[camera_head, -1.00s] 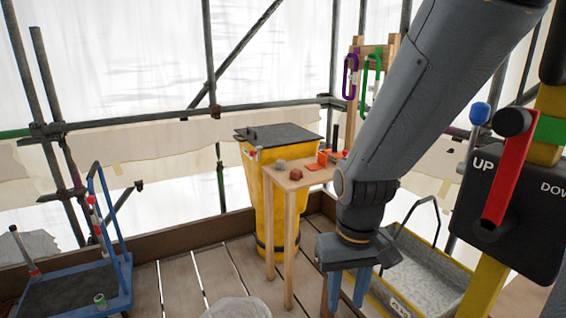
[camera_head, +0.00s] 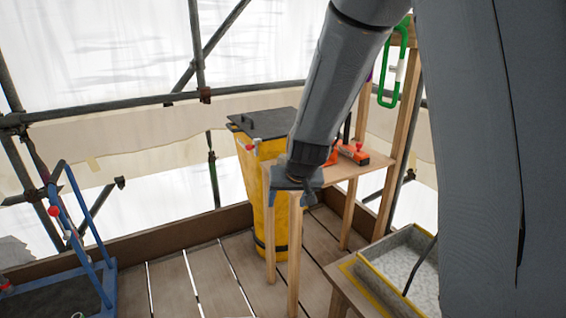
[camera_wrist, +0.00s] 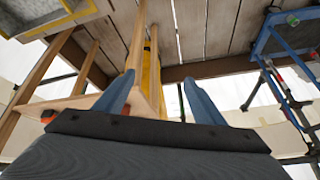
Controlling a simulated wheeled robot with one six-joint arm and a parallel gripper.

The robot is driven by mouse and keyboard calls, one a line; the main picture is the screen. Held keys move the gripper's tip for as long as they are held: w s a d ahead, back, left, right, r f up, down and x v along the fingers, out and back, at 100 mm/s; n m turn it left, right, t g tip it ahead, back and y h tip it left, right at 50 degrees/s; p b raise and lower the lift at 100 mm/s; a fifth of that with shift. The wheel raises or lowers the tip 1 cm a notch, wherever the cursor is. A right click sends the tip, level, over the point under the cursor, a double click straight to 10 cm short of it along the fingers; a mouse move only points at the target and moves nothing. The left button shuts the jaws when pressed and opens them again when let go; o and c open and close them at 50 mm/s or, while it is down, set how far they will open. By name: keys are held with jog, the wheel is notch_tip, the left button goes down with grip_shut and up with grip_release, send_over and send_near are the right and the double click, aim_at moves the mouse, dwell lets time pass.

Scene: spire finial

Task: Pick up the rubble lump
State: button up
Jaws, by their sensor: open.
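The rubble lump cannot be made out now. In the head view my arm and gripper (camera_head: 297,182) cover the near left end of the wooden table (camera_head: 350,169), where lumps lay earlier. In the wrist view my open gripper (camera_wrist: 156,82) has its two blue fingers spread, with nothing held between them. The table's corner and a leg show between and to the left of the fingers. A small dark brownish patch shows beside the left finger; I cannot tell if it is a lump.
A lidded yellow bin (camera_head: 252,175) stands behind the table. Orange tools (camera_head: 352,153) lie at the table's far end. A blue trolley (camera_head: 85,235) is at the left, a grey trough (camera_head: 405,262) at the right. A green carabiner (camera_head: 394,65) hangs above. Plank floor lies between.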

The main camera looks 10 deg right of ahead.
jog(key=w+a+f+m+t+h, duration=0.15)
jog(key=w+t, duration=0.35)
jog(key=w, duration=1.2)
jog(key=m+t+h+b, duration=0.1)
jog(key=m+t+h, duration=0.15)
jog(key=h, duration=0.25)
send_near(282, 163)
jog(key=f, duration=0.1)
jog(key=shift+w+f+m+t+h, duration=0.15)
jog(key=shift+w+h, duration=0.25)
jog(key=shift+w, duration=0.1)
jog(key=shift+w+f+m+t+h, duration=0.1)
jog(key=shift+w+f+m+h, duration=0.1)
jog(key=shift+w+h, duration=0.2)
jog(key=x, duration=0.7)
jog(key=shift+w+d+r+p, duration=0.15)
jog(key=shift+w+p, duration=0.15)
jog(key=shift+p, duration=0.1)
